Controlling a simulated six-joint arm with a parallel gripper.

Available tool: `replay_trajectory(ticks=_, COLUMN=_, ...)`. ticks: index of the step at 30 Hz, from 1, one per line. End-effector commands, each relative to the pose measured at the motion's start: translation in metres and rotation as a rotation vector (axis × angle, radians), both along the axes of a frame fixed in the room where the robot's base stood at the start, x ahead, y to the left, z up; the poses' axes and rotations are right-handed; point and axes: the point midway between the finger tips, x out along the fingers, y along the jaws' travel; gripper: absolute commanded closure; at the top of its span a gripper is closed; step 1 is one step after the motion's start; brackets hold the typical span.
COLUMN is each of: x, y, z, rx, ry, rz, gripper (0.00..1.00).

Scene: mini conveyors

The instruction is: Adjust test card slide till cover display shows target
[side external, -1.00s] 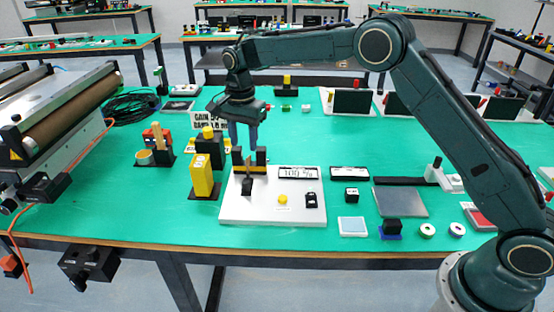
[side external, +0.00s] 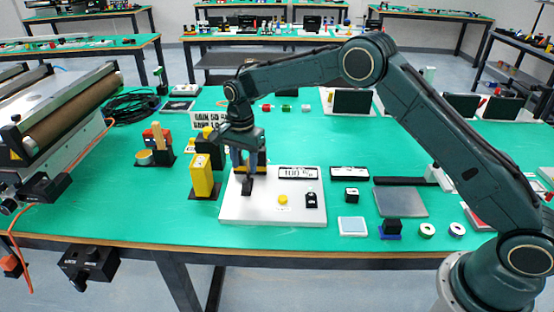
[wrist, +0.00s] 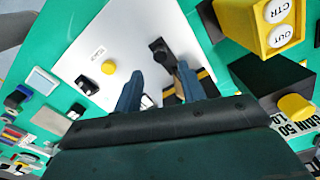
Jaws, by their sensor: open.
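A white board (side external: 272,212) lies on the green table in the side view. It carries a display (side external: 298,173) that seems to read "100 %". A black slide piece (side external: 247,185) with a knob stands at its left; the knob also shows in the wrist view (wrist: 160,48). My gripper (side external: 248,164) is open and low over the back left of the board. In the wrist view, my blue fingers (wrist: 160,88) are apart, with the slide piece ahead between them. I cannot tell whether they touch it.
A yellow button box (side external: 202,175) stands close left of the board, with a "GAIN 50" sign (side external: 205,120) behind. The board has a yellow button (side external: 283,199) and black switch (side external: 311,200). A black display (side external: 349,173) and grey plate (side external: 400,201) lie to the right.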

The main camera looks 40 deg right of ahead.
Motion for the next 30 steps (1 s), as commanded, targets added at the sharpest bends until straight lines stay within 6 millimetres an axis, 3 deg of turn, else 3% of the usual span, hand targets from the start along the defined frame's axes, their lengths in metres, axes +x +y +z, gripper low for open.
replay_trajectory(ticks=6, x=0.000, y=0.000, z=-0.034, rx=-0.001, ry=0.002, rz=0.000, gripper=0.60)
replay_trajectory(ticks=13, x=0.000, y=0.000, z=-0.061, rx=0.000, ry=0.001, rz=0.000, gripper=0.60)
replay_trajectory(ticks=28, x=0.000, y=0.000, z=-0.072, rx=0.000, ry=-0.001, rz=0.000, gripper=0.60)
replay_trajectory(ticks=30, x=0.000, y=0.000, z=-0.072, rx=0.000, ry=-0.001, rz=0.000, gripper=0.73)
